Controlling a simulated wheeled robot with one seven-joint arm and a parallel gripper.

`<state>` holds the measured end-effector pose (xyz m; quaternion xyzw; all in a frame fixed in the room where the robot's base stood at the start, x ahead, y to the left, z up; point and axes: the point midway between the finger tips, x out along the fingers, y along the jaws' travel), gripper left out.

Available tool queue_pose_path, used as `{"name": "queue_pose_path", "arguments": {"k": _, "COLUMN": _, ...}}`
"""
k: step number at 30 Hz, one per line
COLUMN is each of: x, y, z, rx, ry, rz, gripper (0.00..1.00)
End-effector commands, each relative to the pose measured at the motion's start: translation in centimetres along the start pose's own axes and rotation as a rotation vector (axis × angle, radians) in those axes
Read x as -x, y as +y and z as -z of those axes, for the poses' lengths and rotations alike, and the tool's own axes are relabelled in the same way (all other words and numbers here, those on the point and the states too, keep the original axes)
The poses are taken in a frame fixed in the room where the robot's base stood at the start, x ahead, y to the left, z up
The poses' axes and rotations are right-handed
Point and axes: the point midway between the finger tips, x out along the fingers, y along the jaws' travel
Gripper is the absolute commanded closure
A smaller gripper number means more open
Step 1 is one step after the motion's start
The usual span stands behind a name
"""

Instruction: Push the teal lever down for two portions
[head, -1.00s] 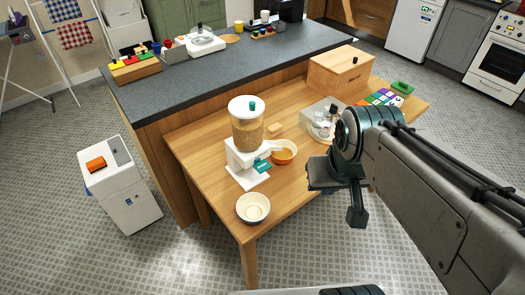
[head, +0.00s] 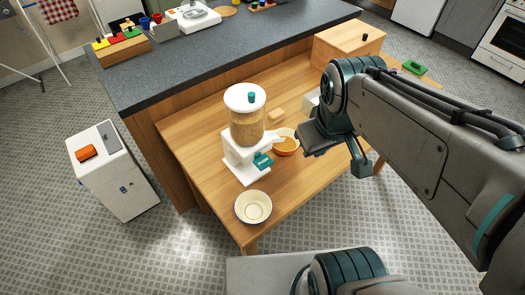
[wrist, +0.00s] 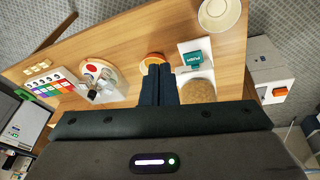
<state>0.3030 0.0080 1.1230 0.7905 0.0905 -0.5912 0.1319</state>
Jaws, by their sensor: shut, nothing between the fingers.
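A cereal dispenser (head: 246,128) with a white lid and teal knob stands on the wooden table (head: 205,165). Its teal lever (head: 263,161), marked PUSH, sticks out at the front of the white base; the lever also shows in the wrist view (wrist: 193,59). My gripper (head: 303,143) is shut and empty, right of the orange bowl and apart from the lever. In the wrist view, its fingers (wrist: 159,68) partly cover the orange bowl (wrist: 151,56).
An empty cream bowl (head: 253,207) stands near the table's front corner. A small wooden block (head: 276,116) lies behind the orange bowl. A wooden box (head: 345,48) is at the back right. A grey-topped counter (head: 215,58) runs behind. Table between the lever and cream bowl is mostly clear.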

Motion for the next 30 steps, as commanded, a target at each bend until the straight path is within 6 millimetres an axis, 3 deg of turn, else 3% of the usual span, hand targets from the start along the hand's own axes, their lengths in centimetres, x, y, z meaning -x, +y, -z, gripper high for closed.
{"name": "queue_pose_path", "arguments": {"k": 1, "x": -1.4, "y": -0.4, "z": 0.5, "rx": 0.125, "ry": -0.012, "rz": 0.001, "gripper": 1.0}}
{"name": "queue_pose_path", "arguments": {"k": 8, "x": -5.2, "y": -2.5, "z": 3.7, "rx": 0.83, "ry": -0.06, "rz": 0.006, "gripper": 1.0}}
{"name": "queue_pose_path", "arguments": {"k": 18, "x": -11.2, "y": -6.9, "z": 8.0, "rx": 1.832, "ry": -0.123, "rz": 0.045, "gripper": 1.0}}
{"name": "queue_pose_path", "arguments": {"k": 24, "x": -13.1, "y": -8.8, "z": 9.3, "rx": 2.186, "ry": -0.144, "rz": 0.067, "gripper": 1.0}}
{"name": "queue_pose_path", "arguments": {"k": 30, "x": -13.6, "y": -9.4, "z": 9.8, "rx": 2.303, "ry": -0.15, "rz": 0.075, "gripper": 1.0}}
